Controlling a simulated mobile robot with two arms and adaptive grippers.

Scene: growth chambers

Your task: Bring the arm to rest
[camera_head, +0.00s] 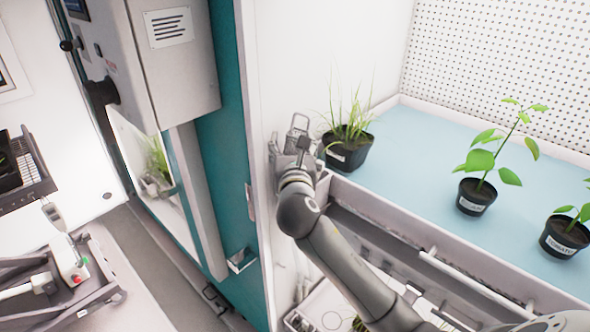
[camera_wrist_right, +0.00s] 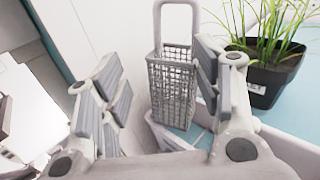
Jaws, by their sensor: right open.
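My right arm reaches up from the lower right in the head view. Its gripper (camera_head: 290,158) is at the left front corner of the chamber shelf, beside the white side wall. In the right wrist view the right gripper (camera_wrist_right: 157,80) is open, its two padded fingers wide apart. A grey mesh basket with a loop handle (camera_wrist_right: 173,92) stands upright beyond and between the fingers, with a gap to the left finger. The basket (camera_head: 299,126) shows only partly behind the gripper in the head view. My left gripper is not in view.
A grassy pot (camera_head: 348,157) stands on the blue shelf (camera_head: 420,135) just right of the gripper. Two leafy pots (camera_head: 474,199) (camera_head: 566,237) stand farther right. The teal chamber frame (camera_head: 232,130) and grey control box (camera_head: 172,62) are to the left. A cart (camera_head: 62,268) stands lower left.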

